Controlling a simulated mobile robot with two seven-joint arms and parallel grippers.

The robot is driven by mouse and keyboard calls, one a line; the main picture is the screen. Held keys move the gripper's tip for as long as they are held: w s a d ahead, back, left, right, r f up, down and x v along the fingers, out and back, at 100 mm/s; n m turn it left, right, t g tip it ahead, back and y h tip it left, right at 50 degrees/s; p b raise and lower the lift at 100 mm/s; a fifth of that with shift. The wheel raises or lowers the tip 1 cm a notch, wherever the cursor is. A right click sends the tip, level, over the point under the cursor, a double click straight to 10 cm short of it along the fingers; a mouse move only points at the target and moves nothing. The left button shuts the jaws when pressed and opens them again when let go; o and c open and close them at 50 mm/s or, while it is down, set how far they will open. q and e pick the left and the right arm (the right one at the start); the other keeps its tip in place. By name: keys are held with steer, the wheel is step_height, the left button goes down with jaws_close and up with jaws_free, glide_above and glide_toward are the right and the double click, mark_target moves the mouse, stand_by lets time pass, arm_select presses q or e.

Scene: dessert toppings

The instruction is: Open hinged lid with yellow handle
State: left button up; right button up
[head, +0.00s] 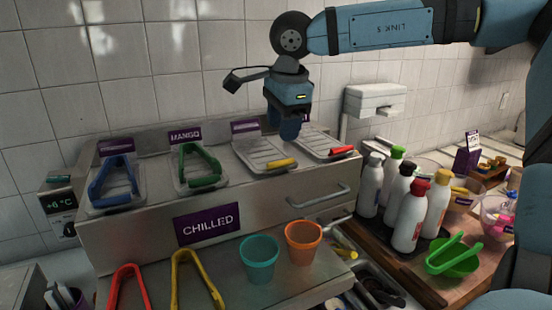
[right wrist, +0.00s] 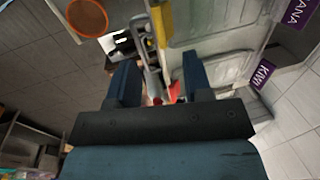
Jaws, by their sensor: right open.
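The lid with the yellow handle (head: 257,148) is a clear hinged cover lying closed on the chilled counter, third from the left. Its yellow handle (head: 282,163) is at the front edge. In the right wrist view, the yellow handle (right wrist: 162,22) shows at the top, beyond my fingers, and the clear lid (right wrist: 210,22) is beside it. My right gripper (head: 290,132) points down above the back right part of this lid, apart from the handle. In the right wrist view, my right gripper (right wrist: 158,75) is open and empty. My left gripper is out of view.
A drawer handle (head: 318,196), teal cup (head: 260,258) and orange cup (head: 303,243) are in front. Bottles (head: 410,218) stand at right.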

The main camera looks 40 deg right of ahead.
steer(key=f, duration=0.3)
steer(key=w+f, duration=0.1)
steer(key=f, duration=0.2)
steer(key=w+f, duration=0.1)
steer(key=f, duration=0.2)
steer(key=shift+d+p, duration=0.25)
steer(key=shift+p, duration=0.15)
jaws_close()
